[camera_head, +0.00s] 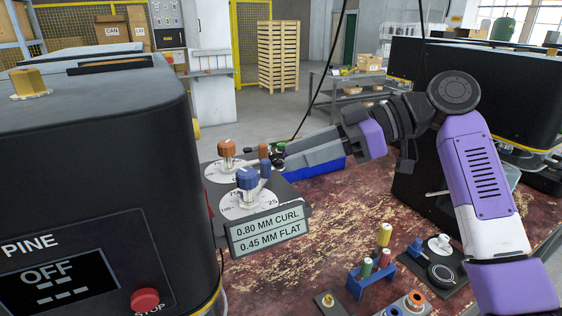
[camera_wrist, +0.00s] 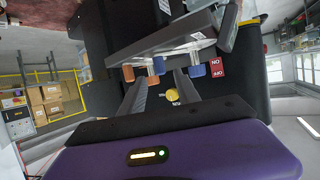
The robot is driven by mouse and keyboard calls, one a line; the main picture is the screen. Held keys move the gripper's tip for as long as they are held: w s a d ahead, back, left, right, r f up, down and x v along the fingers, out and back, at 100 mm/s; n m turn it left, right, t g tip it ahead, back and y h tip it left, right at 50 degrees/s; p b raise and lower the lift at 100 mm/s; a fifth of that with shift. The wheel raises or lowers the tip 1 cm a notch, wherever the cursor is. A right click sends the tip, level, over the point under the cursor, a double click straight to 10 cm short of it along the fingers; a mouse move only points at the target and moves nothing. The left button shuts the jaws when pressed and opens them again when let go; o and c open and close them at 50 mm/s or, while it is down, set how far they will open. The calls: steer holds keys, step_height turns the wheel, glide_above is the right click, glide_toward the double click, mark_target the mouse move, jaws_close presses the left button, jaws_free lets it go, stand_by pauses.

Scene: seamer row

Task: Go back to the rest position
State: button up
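My gripper (camera_wrist: 160,88) shows its two grey fingers spread apart in the wrist view, with nothing seen between their tips. In the head view my purple arm reaches in from the right, and the grey gripper (camera_head: 300,154) is close to the right side of the dial box. The box has an orange knob (camera_head: 227,151) and a blue knob (camera_head: 247,180) on white dials. Its sign (camera_head: 268,230) reads 0.80 MM CURL and 0.45 MM FLAT. I cannot tell whether the fingers touch anything there.
A black seamer (camera_head: 90,140) with an OFF display and red stop button (camera_head: 145,300) fills the left. On the worn red table (camera_head: 310,245) stand a blue rack (camera_head: 371,279) with coloured pegs and a dark gauge tray (camera_head: 440,275). Another black machine (camera_head: 480,85) stands right.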

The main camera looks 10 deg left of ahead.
steer(key=shift+d+r, duration=0.25)
steer(key=shift+d, duration=0.2)
